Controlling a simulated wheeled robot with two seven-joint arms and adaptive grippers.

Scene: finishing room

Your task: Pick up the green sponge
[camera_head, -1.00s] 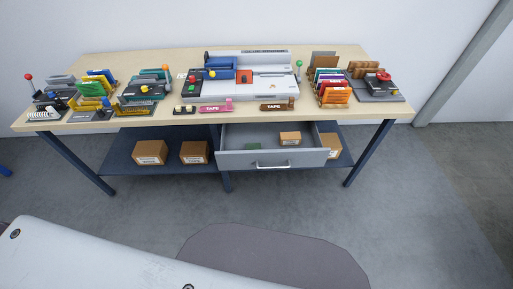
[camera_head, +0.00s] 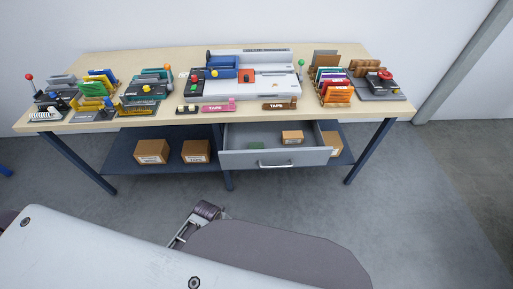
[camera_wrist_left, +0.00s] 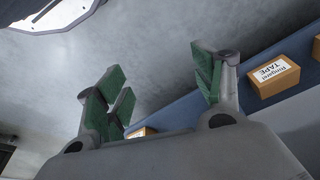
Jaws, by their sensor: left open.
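The green sponge (camera_head: 256,145) appears as a small green block low inside the open grey drawer (camera_head: 245,160), in its left half. The drawer's front wall hides part of it. My left gripper (camera_head: 210,210) shows in the head view beyond my base, in front of the table and apart from the drawer. In the left wrist view its green-padded fingers (camera_wrist_left: 160,95) are spread wide with nothing between them. The sponge does not show in the left wrist view. My right gripper is not in view.
A small box (camera_head: 292,137) lies in the drawer's right part. Cardboard boxes (camera_head: 152,151) stand on the blue lower shelf (camera_head: 125,160), left of the drawer. Devices crowd the tabletop (camera_head: 120,60). The floor before the drawer is clear.

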